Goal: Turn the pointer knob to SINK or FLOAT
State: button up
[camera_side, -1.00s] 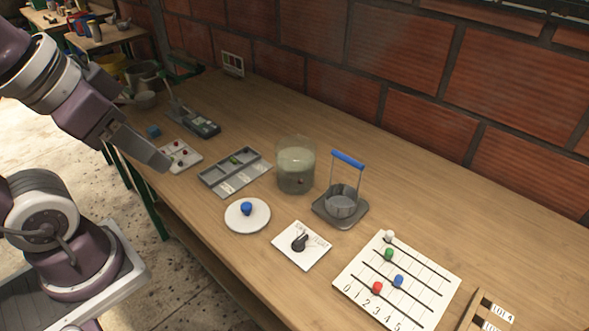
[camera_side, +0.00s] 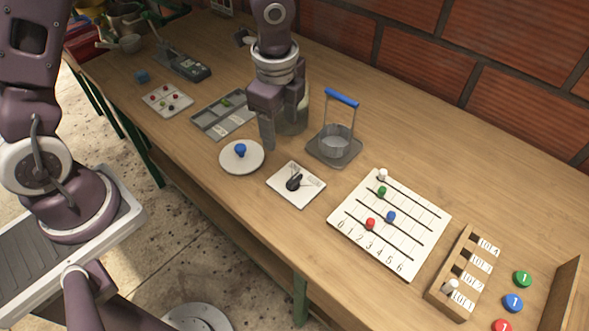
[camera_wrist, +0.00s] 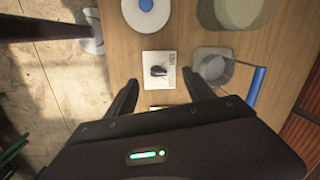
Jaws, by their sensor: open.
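The black pointer knob (camera_side: 294,182) stands on a white square plate (camera_side: 309,194) near the middle of the bench. In the wrist view the knob (camera_wrist: 158,71) shows on its plate beyond my fingertips, with small print along the plate's right side that I cannot read. My gripper (camera_side: 283,135) is in the air above the bench, up and left of the knob in the side view, pointing down. Its fingers are apart with nothing between them, and they do not touch the knob. In the wrist view the gripper (camera_wrist: 164,95) spans either side of the knob plate's near edge.
A white disc with a blue knob (camera_side: 240,149) lies left of the plate. A blue-handled basket (camera_side: 341,98) and a glass jar, partly hidden behind my gripper, stand behind. The slider board (camera_side: 390,222) lies to the right. Bare wood surrounds the knob plate.

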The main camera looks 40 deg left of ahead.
aim_at(293, 177)
jog(key=d+f+m, duration=0.1)
jog(key=f, duration=0.1)
jog(key=d+f, duration=0.1)
jog(key=f, duration=0.1)
jog(key=w+d+f+m+g, duration=0.1)
jog(key=f, duration=0.2)
jog(key=shift+m+h, duration=0.3)
jog(key=shift+h, duration=0.1)
notch_tip(293, 177, down, 7)
jog(key=shift+r, duration=0.1)
grip_shut()
jog(key=shift+n, duration=0.4)
jog(key=n, duration=0.3)
jog(key=shift+a+n, duration=0.15)
jog(key=shift+n, duration=0.25)
jog(key=n, duration=0.4)
jog(key=shift+a+n, duration=0.1)
jog(key=shift+n, duration=0.6)
